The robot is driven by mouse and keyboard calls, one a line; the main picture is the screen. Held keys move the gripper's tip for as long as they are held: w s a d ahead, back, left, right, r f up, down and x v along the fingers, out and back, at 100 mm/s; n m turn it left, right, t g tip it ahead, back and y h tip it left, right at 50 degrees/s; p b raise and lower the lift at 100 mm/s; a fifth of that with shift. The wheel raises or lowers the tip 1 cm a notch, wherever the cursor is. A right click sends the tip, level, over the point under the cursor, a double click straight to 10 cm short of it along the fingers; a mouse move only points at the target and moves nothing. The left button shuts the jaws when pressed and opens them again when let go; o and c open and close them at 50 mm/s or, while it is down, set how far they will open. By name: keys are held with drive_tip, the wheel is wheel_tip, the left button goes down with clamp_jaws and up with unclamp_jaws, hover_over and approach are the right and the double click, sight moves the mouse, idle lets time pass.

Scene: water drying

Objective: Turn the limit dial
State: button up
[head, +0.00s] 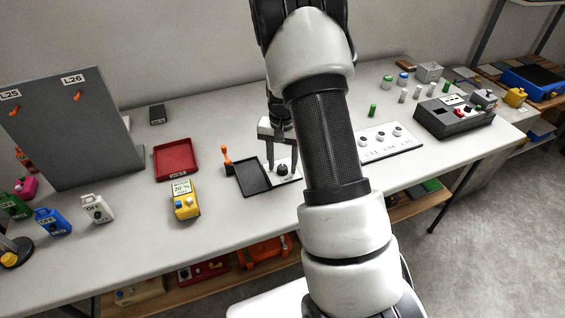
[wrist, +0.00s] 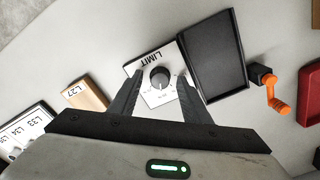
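The limit dial is a dark round knob (wrist: 160,77) on a white plate (wrist: 150,98) marked "LIMIT" in the wrist view. In the head view the knob (head: 283,169) sits on the small white plate right of a black tray. My gripper (wrist: 158,80) is open, with one finger on each side of the dial and a visible gap to the knob on both sides. In the head view my gripper (head: 283,163) is over the plate, pointing down. The exact height of the fingertips above the plate is hard to tell.
A black tray (head: 248,176) adjoins the dial plate, with an orange crank (head: 226,155) beside it. A red tray (head: 175,160) and a yellow device (head: 185,203) stand to the left. A white panel with several knobs (head: 388,143) lies to the right. The table's front is clear.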

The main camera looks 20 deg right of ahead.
sight(283, 167)
wheel_tip(283, 167, up, 17)
drive_tip(key=p, duration=0.2)
drive_tip(key=shift+r+p, duration=0.2)
drive_tip(key=shift+p, duration=0.2)
idle(0.4)
drive_tip(key=s+a+r+n+t, duration=0.3)
drive_tip(key=s+a+r, duration=0.3)
drive_tip(key=s+r, duration=0.55)
drive_tip(key=s+a+r+n+t, duration=0.1)
drive_tip(key=s+a+n, duration=0.1)
drive_tip(key=s, duration=0.5)
drive_tip(key=s+a+r+n+t, duration=0.2)
drive_tip(key=s+a, duration=0.1)
drive_tip(key=s, duration=0.3)
wheel_tip(283, 167, up, 14)
drive_tip(key=p, duration=1.4)
drive_tip(key=shift+s+d+f, duration=0.15)
drive_tip(key=shift+s+d, duration=0.05)
drive_tip(key=shift+s, duration=0.05)
